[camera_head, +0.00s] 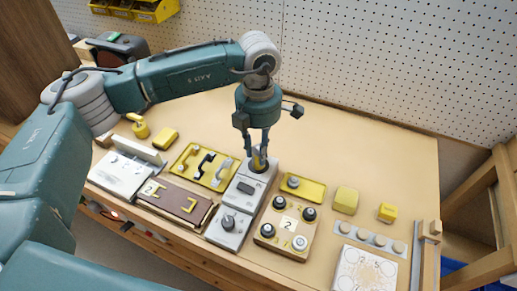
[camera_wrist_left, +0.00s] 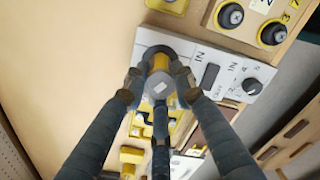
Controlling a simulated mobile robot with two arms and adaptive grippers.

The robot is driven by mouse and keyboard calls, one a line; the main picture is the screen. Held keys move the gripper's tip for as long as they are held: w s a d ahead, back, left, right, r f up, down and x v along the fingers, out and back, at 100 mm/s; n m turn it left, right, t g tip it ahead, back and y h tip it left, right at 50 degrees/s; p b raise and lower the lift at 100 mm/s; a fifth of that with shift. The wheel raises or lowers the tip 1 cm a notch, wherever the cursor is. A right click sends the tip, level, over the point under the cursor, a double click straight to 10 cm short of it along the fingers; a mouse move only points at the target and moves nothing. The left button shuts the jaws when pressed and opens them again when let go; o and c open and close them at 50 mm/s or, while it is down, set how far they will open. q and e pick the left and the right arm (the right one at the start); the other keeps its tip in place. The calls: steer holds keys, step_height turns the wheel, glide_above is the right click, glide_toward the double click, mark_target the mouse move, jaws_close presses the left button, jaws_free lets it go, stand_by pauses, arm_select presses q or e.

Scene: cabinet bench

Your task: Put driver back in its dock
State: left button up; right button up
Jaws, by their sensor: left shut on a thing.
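The driver (camera_head: 260,161) is yellow with a grey end, and it also shows in the left wrist view (camera_wrist_left: 161,90). My left gripper (camera_head: 259,150) points down and is shut on the driver, with its fingers around it in the wrist view (camera_wrist_left: 160,96). The driver stands about upright at the black ring of the grey dock panel (camera_head: 244,190). That panel also shows in the wrist view (camera_wrist_left: 226,68), with a dark display and a knob. The fingers and driver hide part of the ring, so I cannot tell how deep the driver sits. My right gripper is not in view.
A yellow tray with handles (camera_head: 196,178) and a brown board (camera_head: 175,200) lie left of the dock. A knob board (camera_head: 283,241) and yellow blocks (camera_head: 346,200) lie right. The bench (camera_head: 380,150) is clear behind, up to a pegboard wall (camera_head: 400,70).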

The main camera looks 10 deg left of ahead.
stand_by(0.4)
arm_select(q)
steer(key=o, duration=1.1)
steer(key=shift+o, duration=0.5)
steer(key=shift+o, duration=0.9)
steer(key=shift+r+p, duration=1.55)
steer(key=shift+r, duration=1.95)
